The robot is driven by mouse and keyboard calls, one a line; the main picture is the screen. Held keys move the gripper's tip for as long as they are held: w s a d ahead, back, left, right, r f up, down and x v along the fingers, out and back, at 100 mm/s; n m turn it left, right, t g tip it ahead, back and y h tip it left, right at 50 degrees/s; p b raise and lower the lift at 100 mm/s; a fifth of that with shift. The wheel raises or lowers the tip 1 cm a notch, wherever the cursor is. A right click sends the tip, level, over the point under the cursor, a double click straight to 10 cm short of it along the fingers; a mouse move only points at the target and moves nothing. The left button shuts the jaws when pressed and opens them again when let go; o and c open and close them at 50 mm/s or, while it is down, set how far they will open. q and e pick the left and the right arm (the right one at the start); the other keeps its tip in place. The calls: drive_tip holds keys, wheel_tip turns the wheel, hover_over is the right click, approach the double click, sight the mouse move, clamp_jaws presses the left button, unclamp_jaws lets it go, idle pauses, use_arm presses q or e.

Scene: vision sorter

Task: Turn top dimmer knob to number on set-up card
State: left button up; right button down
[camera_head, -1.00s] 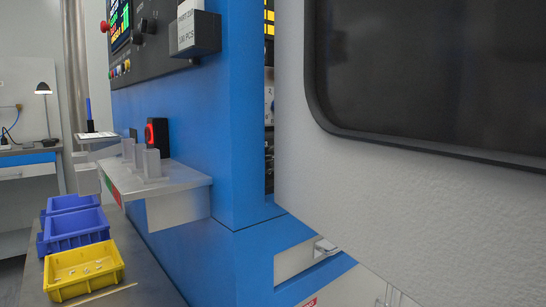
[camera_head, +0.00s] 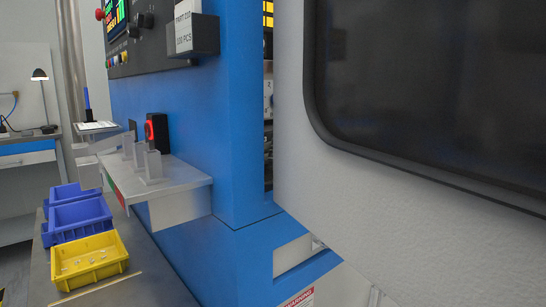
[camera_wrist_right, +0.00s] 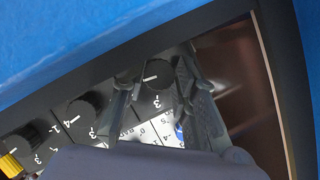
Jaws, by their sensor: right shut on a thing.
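In the right wrist view, a slanted row of round black dimmer knobs with white pointer lines sits on a dark panel. The knob at the row's upper right end (camera_wrist_right: 155,72) is between the fingers of my right gripper (camera_wrist_right: 156,82), which is shut on it. Its white line lies nearly level in the picture, and a 3 shows just below it. Another knob (camera_wrist_right: 82,108) and a further one (camera_wrist_right: 24,140) lie to the lower left. A white label with printed numbers (camera_wrist_right: 150,134) is partly hidden by my gripper. My left gripper is not in view.
In the head view, a white card (camera_head: 187,28) with part text hangs on the blue machine (camera_head: 235,110). A grey door (camera_head: 400,195) with a dark window fills the right. Blue bins (camera_head: 78,218) and a yellow bin (camera_head: 88,262) stand at lower left.

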idle(0.3)
drive_tip(key=c, duration=1.3)
unclamp_jaws()
drive_tip(key=shift+d, duration=0.1)
drive_tip(key=v, duration=1.2)
drive_tip(key=shift+f, duration=0.1)
